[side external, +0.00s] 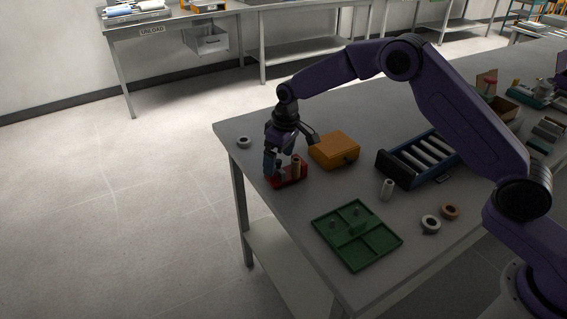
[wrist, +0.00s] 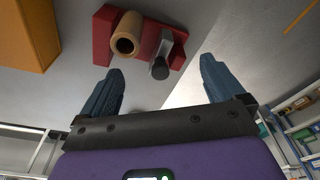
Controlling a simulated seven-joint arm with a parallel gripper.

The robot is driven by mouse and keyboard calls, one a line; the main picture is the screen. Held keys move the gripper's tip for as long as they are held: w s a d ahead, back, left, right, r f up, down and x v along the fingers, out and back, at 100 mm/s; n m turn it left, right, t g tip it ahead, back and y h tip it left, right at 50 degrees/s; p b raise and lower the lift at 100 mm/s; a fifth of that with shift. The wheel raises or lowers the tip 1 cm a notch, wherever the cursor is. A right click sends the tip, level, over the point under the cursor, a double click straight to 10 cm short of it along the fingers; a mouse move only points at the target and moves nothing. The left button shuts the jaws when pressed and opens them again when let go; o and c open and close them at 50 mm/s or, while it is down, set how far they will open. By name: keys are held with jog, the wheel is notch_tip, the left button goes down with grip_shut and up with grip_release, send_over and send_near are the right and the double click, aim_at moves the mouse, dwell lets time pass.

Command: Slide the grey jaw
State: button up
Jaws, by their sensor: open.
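A red fixture (side external: 290,180) sits near the left edge of the table, and it also shows at the top of the wrist view (wrist: 101,35). Beside the cylinder, a grey jaw (wrist: 168,46) with a dark round end (wrist: 159,70) sits on the red fixture. My gripper (wrist: 162,64) is open, with its blue fingers apart on either side of the grey jaw's end. In the side view my gripper (side external: 275,166) hangs at the fixture; contact cannot be told.
An orange box (side external: 334,149) stands just right of the fixture. One ring (side external: 243,142) lies near the table's left corner.

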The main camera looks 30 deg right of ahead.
aim_at(279, 160)
jog(key=shift+r, duration=3.5)
